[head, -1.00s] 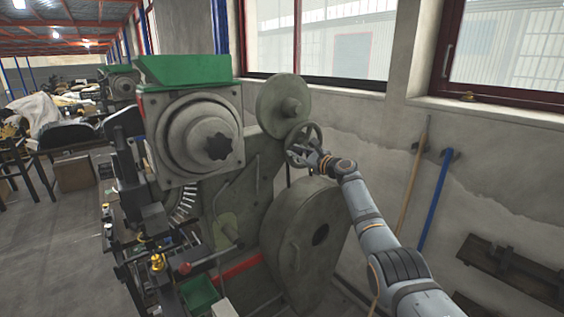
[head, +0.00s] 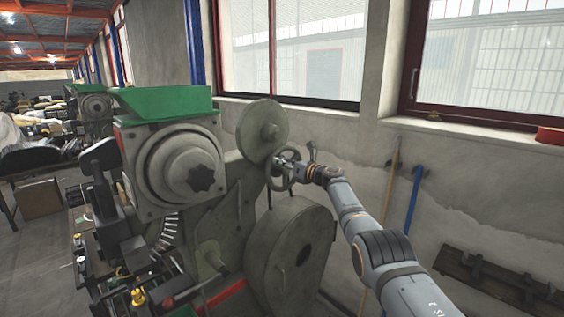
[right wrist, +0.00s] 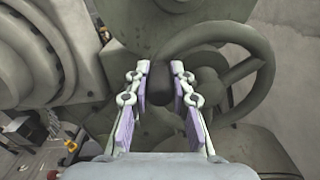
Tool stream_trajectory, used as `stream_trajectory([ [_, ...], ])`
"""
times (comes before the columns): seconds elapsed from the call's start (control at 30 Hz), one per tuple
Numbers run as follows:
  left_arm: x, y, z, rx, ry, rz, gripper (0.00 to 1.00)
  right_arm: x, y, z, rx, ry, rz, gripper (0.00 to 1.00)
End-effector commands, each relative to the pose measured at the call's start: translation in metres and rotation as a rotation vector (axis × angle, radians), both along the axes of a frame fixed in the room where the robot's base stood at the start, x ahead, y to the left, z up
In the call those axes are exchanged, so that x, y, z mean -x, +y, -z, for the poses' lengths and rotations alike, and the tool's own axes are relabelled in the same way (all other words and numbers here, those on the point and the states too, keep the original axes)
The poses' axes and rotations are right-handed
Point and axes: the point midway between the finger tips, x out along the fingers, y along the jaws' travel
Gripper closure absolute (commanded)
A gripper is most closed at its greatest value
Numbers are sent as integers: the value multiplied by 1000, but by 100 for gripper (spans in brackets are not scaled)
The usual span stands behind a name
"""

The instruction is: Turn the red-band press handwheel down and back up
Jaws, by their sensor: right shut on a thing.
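The press (head: 232,200) is a large grey machine with a green top and a red band (head: 226,297) low on its body. Its handwheel (head: 268,178) is a small spoked grey ring between the upper disc and the big lower flywheel. My right gripper (head: 284,163) is at the handwheel, arm coming from the lower right. The exact contact is partly hidden by the fingers. My left gripper is not in view.
A round upper disc (head: 262,130) and a large flywheel (head: 291,258) flank the handwheel closely. A wall with windows stands behind. A wooden handle (head: 390,178) and a blue handle (head: 413,200) hang on the wall, with a dark rack (head: 500,282) at right.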

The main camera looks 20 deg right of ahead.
Motion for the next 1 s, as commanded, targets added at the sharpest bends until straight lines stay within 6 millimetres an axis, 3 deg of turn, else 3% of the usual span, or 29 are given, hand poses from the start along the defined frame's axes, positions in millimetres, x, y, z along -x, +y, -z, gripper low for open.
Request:
stream_trajectory([
  [0.5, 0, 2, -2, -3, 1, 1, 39, 0, -1, -1, -18, 6, 3, 100],
  [0.53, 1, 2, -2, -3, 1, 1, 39, 0, -1, -1, -18, 6, 3, 77],
  [0.7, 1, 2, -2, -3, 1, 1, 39, 0, -1, -1, -18, 6, 2, 55],
  [1.0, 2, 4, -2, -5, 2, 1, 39, 0, -1, -1, -18, 7, 2, 55],
])
